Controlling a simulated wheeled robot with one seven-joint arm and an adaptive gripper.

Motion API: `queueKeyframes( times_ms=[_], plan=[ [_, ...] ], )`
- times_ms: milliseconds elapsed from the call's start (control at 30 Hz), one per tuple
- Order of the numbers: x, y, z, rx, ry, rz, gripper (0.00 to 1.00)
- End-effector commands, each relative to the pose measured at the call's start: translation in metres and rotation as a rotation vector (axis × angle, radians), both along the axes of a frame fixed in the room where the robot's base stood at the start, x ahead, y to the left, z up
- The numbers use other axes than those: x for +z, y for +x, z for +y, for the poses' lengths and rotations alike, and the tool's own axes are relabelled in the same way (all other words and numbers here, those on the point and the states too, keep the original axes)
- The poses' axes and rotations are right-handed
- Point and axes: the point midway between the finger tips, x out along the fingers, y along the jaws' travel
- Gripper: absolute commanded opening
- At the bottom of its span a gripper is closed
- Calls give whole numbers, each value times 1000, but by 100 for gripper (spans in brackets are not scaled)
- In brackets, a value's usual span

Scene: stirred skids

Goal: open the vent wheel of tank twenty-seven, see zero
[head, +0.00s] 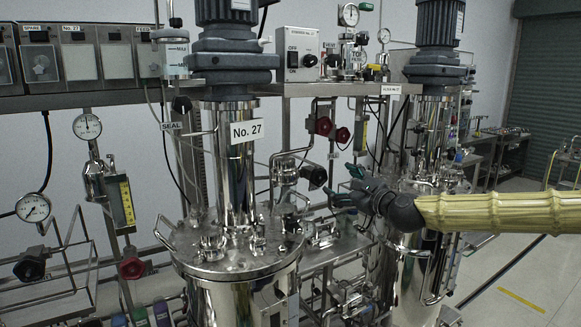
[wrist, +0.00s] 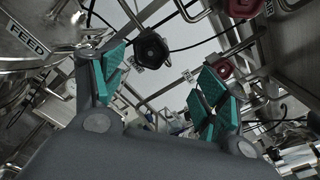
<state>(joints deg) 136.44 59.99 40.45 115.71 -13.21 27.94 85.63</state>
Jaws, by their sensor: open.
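Tank No. 27 (head: 230,262) is a steel vessel with a motor on top and a "No. 27" plate (head: 247,131). A black handwheel (head: 313,175) is at its right; in the wrist view a black handwheel (wrist: 151,48) appears beyond and between my fingers. I cannot read which wheel is the vent. My gripper (head: 336,187), with teal finger pads, is open and empty to the right of the black wheel. In the wrist view my gripper (wrist: 163,82) shows a gap between its fingers and the wheel. A round gauge (head: 349,14) stands above; its reading is too small to tell.
A second tank (head: 410,265) stands at right. Two gauges (head: 87,127) (head: 33,208) are at left. Pipes crowd the space between the tanks.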

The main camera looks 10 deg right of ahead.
Motion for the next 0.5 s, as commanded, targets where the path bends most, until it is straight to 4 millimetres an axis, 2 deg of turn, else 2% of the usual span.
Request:
queueKeyframes(
  times_ms=[100, 233, 500],
  plan=[
    [-5, -9, -9, -3, -14, -11, 74],
    [-9, -9, -9, -2, -21, -16, 74],
    [-9, 16, 4, 2, -22, -14, 74]
  ],
)
